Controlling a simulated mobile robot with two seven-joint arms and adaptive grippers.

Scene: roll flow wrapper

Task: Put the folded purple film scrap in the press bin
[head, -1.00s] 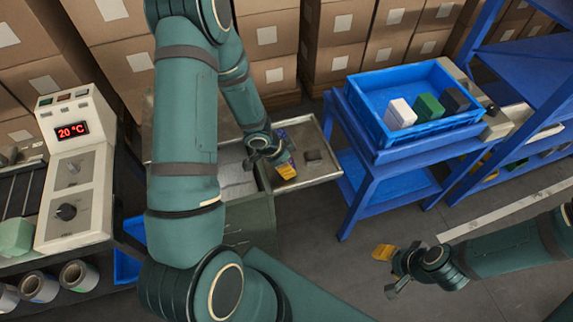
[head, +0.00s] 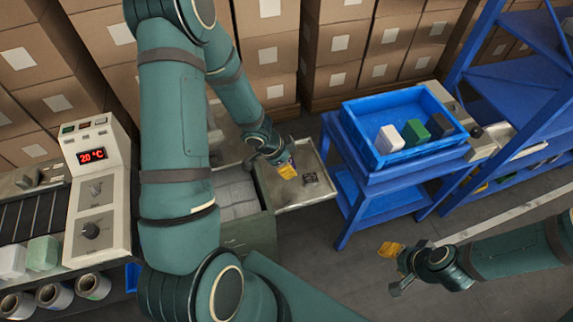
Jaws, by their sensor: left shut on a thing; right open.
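My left gripper (head: 284,167), with yellow fingertips, is over the metal tray-like lid beside the open green-grey bin. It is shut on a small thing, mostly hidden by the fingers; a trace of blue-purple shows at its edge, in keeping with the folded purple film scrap. The bin (head: 250,234), which looks like the press bin, stands open with pale grey material inside, partly hidden by my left arm. Its metal lid (head: 290,200) lies out to the right with a small dark piece (head: 310,178) on it. My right gripper (head: 395,268) is open and empty above the floor.
A blue crate (head: 432,142) with white, green and dark blocks stands on a blue table at the right. A control panel (head: 92,205) reading 20 °C and several film rolls (head: 93,283) are at the left. Cardboard boxes line the back. Floor between is clear.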

